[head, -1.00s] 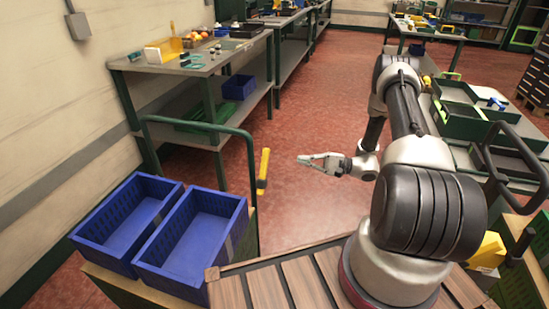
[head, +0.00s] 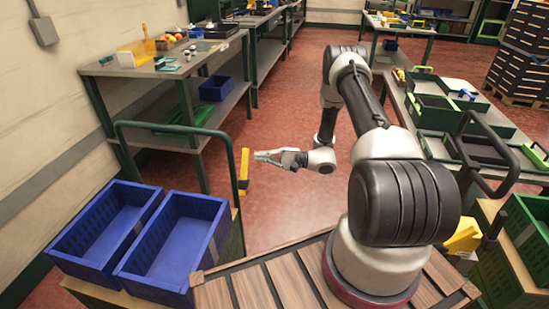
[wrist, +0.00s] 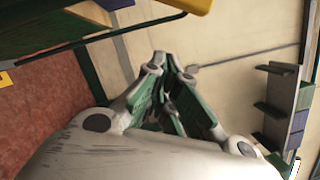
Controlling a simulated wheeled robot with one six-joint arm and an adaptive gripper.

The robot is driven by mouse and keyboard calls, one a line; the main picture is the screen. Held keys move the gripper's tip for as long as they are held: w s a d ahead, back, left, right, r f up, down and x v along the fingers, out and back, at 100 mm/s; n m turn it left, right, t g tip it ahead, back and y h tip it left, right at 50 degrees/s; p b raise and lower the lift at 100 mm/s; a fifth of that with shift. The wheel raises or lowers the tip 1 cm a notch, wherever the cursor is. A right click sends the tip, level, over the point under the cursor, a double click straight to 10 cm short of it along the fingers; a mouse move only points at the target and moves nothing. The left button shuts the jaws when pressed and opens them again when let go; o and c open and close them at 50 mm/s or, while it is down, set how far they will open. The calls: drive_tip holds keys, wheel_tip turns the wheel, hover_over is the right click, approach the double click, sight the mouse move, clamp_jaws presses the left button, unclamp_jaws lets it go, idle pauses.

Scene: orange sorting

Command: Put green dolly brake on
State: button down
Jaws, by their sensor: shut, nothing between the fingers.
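The dolly with the green handle frame (head: 181,126) stands at the left and carries two blue crates. A yellow lever-like part (head: 244,172) is by the right post of that frame; I cannot tell whether it is the brake or how it is set. My gripper (head: 256,155) is shut and empty, with its tips just right of the yellow part's upper end. Contact cannot be told. In the wrist view my gripper (wrist: 172,62) has its fingers together, and a yellow edge (wrist: 185,4) shows at the top.
The blue crates (head: 133,187) sit close to the frame. A workbench (head: 165,68) with oranges stands behind at left. A dolly with a black handle (head: 514,148) and green crates (head: 535,218) is at right. Red floor (head: 290,200) is open between.

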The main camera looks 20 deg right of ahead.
sight(248, 159)
drive_tip(key=shift+s+a+r, duration=0.55)
drive_tip(key=shift+s+a, duration=0.05)
drive_tip(key=shift+a, duration=0.2)
drive_tip(key=shift+s+a+r, duration=0.55)
drive_tip(key=shift+s+a, duration=0.05)
drive_tip(key=shift+a, duration=0.2)
drive_tip(key=shift+s+r+n, duration=0.15)
drive_tip(key=shift+r+n, duration=0.1)
drive_tip(key=shift+n, duration=0.15)
drive_tip(key=shift+s+a+r+n, duration=0.1)
drive_tip(key=shift+a+r+n, duration=0.05)
drive_tip(key=shift+n, duration=0.15)
drive_tip(key=s+a+r+n, duration=0.1)
drive_tip(key=n, duration=0.1)
drive_tip(key=s+a+r+n+g+h, duration=0.1)
drive_tip(key=s+n, duration=0.1)
drive_tip(key=n, duration=0.1)
drive_tip(key=s+a+r+n, duration=0.1)
drive_tip(key=s+n, duration=0.1)
drive_tip(key=n, duration=0.1)
drive_tip(key=shift+s+a+r+h, duration=0.25)
drive_tip(key=shift+a+r+h, duration=0.05)
drive_tip(key=shift+h, duration=0.1)
drive_tip(key=shift+s+a, duration=0.6)
drive_tip(key=shift+s, duration=0.35)
